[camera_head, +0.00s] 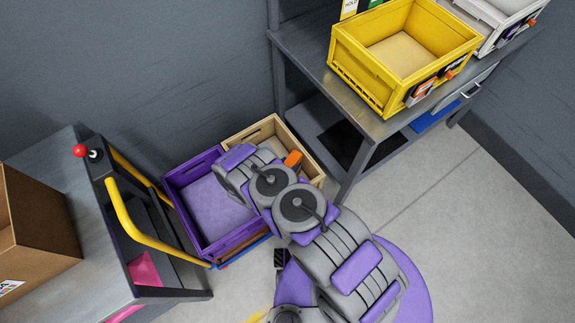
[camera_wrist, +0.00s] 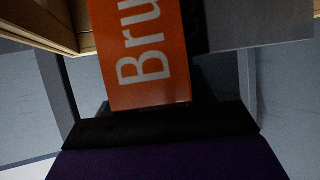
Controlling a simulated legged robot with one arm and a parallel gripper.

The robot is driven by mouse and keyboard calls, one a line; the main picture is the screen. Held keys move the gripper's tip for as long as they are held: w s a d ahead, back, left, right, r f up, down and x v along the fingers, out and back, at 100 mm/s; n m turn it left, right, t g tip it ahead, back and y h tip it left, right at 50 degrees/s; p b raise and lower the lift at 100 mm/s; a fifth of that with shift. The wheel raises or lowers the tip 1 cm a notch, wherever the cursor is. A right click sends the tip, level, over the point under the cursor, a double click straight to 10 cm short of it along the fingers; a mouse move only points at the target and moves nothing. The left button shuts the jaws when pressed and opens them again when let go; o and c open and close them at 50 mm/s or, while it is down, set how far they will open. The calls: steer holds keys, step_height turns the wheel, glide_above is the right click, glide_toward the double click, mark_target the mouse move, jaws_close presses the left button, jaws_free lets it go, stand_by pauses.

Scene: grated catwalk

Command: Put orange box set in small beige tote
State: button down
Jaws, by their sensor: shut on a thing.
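The orange box set (camera_wrist: 148,60) fills the top middle of the wrist view, with pale lettering on its face. It also shows as a small orange patch in the head view (camera_head: 293,159). My gripper (camera_wrist: 160,120) is shut on it; its fingertips are largely hidden. The small beige tote (camera_head: 313,163) stands on the floor side, beside the purple crate. In the head view the box set appears over the tote's opening, and my arm covers part of the tote. A wooden tote edge (camera_wrist: 45,22) shows at the upper left of the wrist view. The box set's height above the tote floor is unclear.
An empty-looking purple crate (camera_head: 183,178) adjoins the beige tote on its left. A yellow crate (camera_head: 357,73) and a white crate (camera_head: 497,38) stand on the workbench (camera_head: 318,75). A cart with a yellow handle (camera_head: 139,229) holds a cardboard box (camera_head: 42,220). Floor is clear at right.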

steer(key=shift+s+f, duration=0.1)
steer(key=shift+f, duration=0.1)
steer(key=shift+c, duration=2.2)
jaws_free()
steer(key=shift+s, duration=0.1)
steer(key=shift+a+r+p, duration=0.1)
steer(key=shift+r+p, duration=0.25)
steer(key=shift+r, duration=0.15)
steer(key=p+v, duration=0.2)
steer(key=v, duration=0.9)
steer(key=shift+s+a+r, duration=0.15)
steer(key=shift+a+r, duration=0.05)
steer(key=shift+r, duration=0.1)
